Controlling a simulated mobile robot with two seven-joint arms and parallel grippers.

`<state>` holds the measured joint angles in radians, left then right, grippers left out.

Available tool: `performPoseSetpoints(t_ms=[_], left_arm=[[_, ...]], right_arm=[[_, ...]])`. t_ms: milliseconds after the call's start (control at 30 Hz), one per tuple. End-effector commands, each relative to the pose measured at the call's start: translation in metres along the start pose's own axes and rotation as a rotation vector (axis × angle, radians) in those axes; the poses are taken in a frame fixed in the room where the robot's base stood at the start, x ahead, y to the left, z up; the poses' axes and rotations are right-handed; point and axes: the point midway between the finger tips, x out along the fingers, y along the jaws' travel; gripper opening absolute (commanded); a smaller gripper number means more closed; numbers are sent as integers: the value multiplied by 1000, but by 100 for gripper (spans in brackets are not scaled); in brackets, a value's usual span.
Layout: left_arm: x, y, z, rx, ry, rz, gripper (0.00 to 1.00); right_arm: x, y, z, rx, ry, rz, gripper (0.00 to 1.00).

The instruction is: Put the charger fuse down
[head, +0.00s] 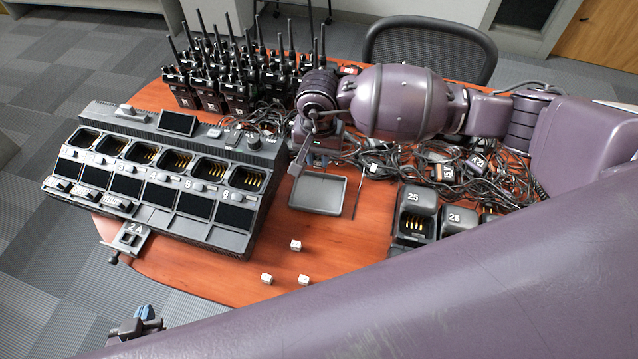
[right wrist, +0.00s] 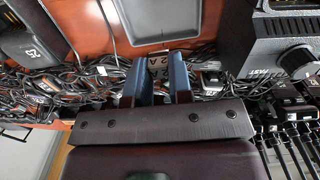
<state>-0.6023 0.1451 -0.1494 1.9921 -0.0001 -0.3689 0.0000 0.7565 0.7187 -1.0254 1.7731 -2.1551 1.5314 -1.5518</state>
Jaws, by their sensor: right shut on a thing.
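My right gripper (right wrist: 163,78) shows in the right wrist view with two blue fingers. In the head view my right gripper is over the table behind the grey tray (head: 318,208), and the fuse cannot be made out there. The tray looks empty and also shows in the right wrist view (right wrist: 185,35). My left gripper (head: 143,313) is at the lower left, partly hidden, with its blue fingertips close together.
A multi-bay charger (head: 165,215) fills the table's left side, with a "2 A" bracket (head: 130,238) at its front corner. Radios (head: 235,90) stand behind. Tangled cables and single chargers (head: 412,220) lie right. Small white cubes (head: 295,245) sit on the otherwise clear front.

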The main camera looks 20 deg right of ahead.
Motion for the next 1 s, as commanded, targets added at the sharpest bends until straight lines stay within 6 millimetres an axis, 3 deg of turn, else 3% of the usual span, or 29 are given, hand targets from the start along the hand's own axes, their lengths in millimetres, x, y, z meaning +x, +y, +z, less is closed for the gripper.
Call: performPoseSetpoints(t_ms=[100, 300, 567, 833, 1000], left_arm=[[0, 0, 2, 0, -2, 0, 0], [1, 1, 3, -3, -4, 1, 0], [2, 2, 5, -3, -5, 1, 0], [3, 2, 9, -3, -9, 1, 0], [4, 2, 9, -3, -9, 1, 0]], right_arm=[[28, 0, 1, 3, -4, 2, 0], [62, 0, 1, 2, -3, 1, 0], [76, 0, 0, 1, -1, -1, 0], [111, 0, 0, 3, -2, 0, 0], [115, 0, 0, 1, 1, -1, 0]])
